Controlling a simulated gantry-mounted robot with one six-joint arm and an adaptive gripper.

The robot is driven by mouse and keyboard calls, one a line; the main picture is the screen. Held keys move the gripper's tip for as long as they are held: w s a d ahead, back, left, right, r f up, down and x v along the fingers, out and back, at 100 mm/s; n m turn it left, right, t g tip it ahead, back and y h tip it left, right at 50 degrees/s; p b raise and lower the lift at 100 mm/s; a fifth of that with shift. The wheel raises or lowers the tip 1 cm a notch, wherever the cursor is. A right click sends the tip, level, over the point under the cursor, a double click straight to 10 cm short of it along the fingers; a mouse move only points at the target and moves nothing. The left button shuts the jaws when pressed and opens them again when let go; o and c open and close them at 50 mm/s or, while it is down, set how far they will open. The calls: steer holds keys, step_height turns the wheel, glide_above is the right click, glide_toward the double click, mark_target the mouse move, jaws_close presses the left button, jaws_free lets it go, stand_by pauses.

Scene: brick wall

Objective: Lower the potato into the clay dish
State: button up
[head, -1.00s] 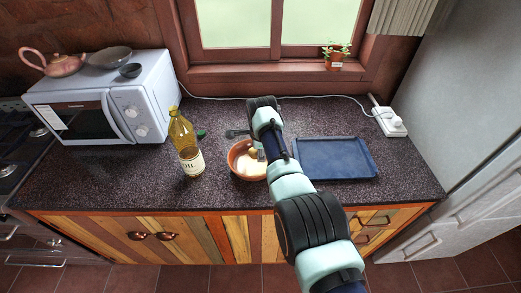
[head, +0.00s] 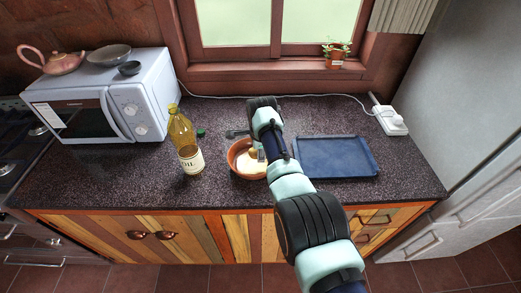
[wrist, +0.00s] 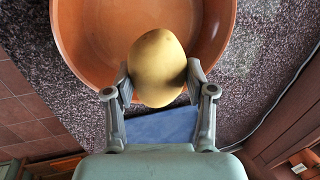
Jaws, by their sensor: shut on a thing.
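The clay dish (head: 234,160) is a round orange-brown bowl on the dark counter, left of the blue tray; my arm covers its right side in the head view. In the wrist view its inside and rim (wrist: 75,40) fill the top. The potato (wrist: 157,62) is pale yellow-brown and smooth, and it also shows in the head view (head: 249,160). My gripper (wrist: 159,80) is shut on the potato, one finger on each side. The potato overlaps the dish in the wrist view; whether it touches the dish bottom I cannot tell.
An oil bottle (head: 185,143) stands left of the dish, with a small green object (head: 201,132) beside it. The blue tray (head: 335,157) lies empty to the right. A microwave (head: 105,95) is at the back left. The front counter strip is clear.

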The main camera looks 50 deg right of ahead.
steer(key=shift+f+b, duration=1.8)
steer(key=shift+f, duration=0.2)
stand_by(0.8)
steer(key=o, duration=1.3)
steer(key=v, duration=1.2)
